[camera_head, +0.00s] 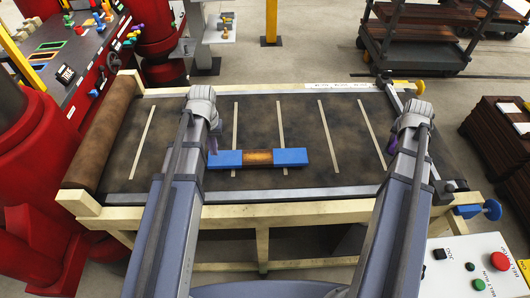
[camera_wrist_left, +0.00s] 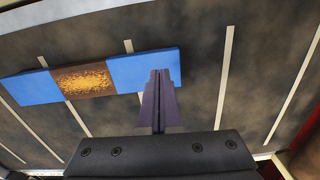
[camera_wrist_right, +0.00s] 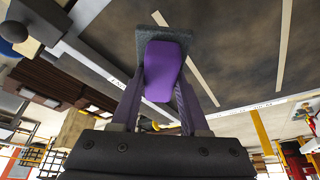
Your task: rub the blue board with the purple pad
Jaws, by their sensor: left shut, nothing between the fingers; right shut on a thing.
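The blue board (camera_head: 291,157) lies flat on the dark belt, with a brown, speckled patch (camera_head: 258,158) across its middle. It also shows in the left wrist view (camera_wrist_left: 142,69). My left gripper (camera_head: 213,147) is shut and empty at the board's left end in the head view; I cannot tell whether it touches. Its closed fingers show in the left wrist view (camera_wrist_left: 160,74). My right gripper (camera_wrist_right: 160,85) is shut on the purple pad (camera_wrist_right: 162,70), which has a grey layer at its far side. The pad is right of the board, and mostly hidden by my arm in the head view.
The belt (camera_head: 320,130) has pale cross stripes and a pale wooden frame (camera_head: 320,208). A brown roller (camera_head: 105,130) closes its left end. Red machinery (camera_head: 40,160) stands at left, a button box (camera_head: 480,268) at lower right. The belt between my grippers is otherwise clear.

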